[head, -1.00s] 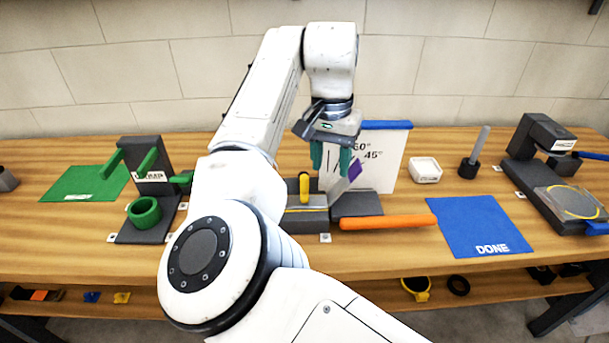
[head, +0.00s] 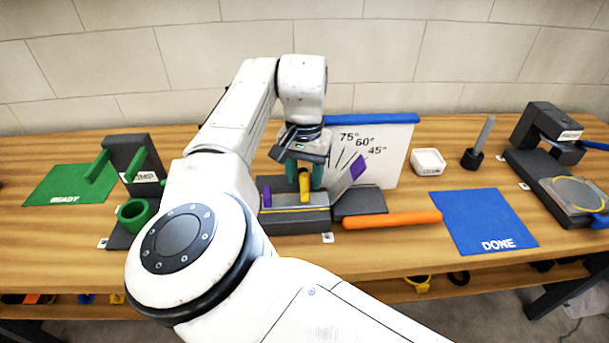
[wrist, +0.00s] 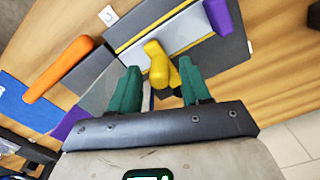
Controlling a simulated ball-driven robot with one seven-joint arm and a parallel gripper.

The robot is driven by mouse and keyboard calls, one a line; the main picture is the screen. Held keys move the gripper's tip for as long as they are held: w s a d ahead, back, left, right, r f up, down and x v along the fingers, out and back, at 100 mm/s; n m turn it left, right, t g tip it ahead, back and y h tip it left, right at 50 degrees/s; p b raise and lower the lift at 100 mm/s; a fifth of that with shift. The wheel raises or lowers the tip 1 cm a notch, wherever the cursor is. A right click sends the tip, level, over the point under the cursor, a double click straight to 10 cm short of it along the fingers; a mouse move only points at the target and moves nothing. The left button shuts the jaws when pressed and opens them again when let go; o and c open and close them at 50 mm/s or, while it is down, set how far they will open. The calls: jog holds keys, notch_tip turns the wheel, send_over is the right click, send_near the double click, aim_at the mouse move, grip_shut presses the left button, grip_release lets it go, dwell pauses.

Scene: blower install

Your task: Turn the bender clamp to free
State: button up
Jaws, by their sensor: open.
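The bender (head: 285,223) is a dark grey block with a light top plate, left of centre on the bench. Its clamp is a yellow handle (head: 304,186) that stands up from the plate, with a yellow line along the plate. My gripper (head: 304,184) is open, its green fingers coming down at the handle. In the wrist view the yellow clamp (wrist: 158,66) lies between the two open green fingers (wrist: 160,85), and I see a gap to each finger. Whether the fingertips touch the plate I cannot tell. The bender's orange lever (head: 393,220) lies to the right.
A white angle board (head: 380,150) marked 75, 60 and 45 stands behind the bender. The blue DONE mat (head: 485,218) is right, and a green READY mat (head: 65,184) is far left. A green ring fixture (head: 134,214) stands left.

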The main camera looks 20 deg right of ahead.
jog(key=shift+f, duration=0.65)
jog(key=shift+c, duration=0.5)
grip_shut()
